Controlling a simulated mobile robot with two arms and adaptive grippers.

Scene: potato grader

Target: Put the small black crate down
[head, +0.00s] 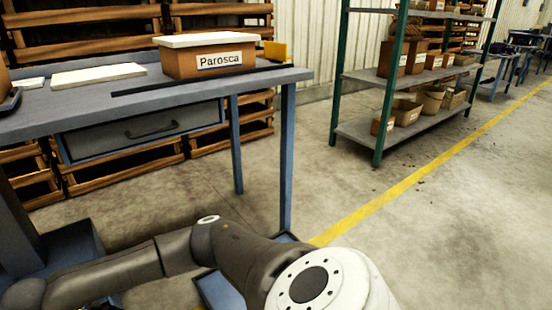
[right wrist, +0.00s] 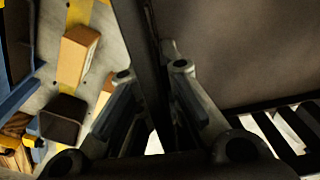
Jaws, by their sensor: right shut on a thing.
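In the right wrist view my right gripper (right wrist: 152,75) is shut on the wall of the small black crate (right wrist: 143,40). The dark wall runs between the two fingers. A broad grey-brown face of the crate fills the upper right of that view, with a slotted dark side below it. The rest of the crate is outside the picture, and I cannot tell whether it touches anything beneath. The head view shows neither the crate nor a gripper, only grey arm links of mine. My left gripper is out of view.
A shelf rack (head: 420,78) with several boxes stands behind. The floor on the right is open. The wrist view shows an orange-brown box (right wrist: 75,58) and a dark box (right wrist: 62,120).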

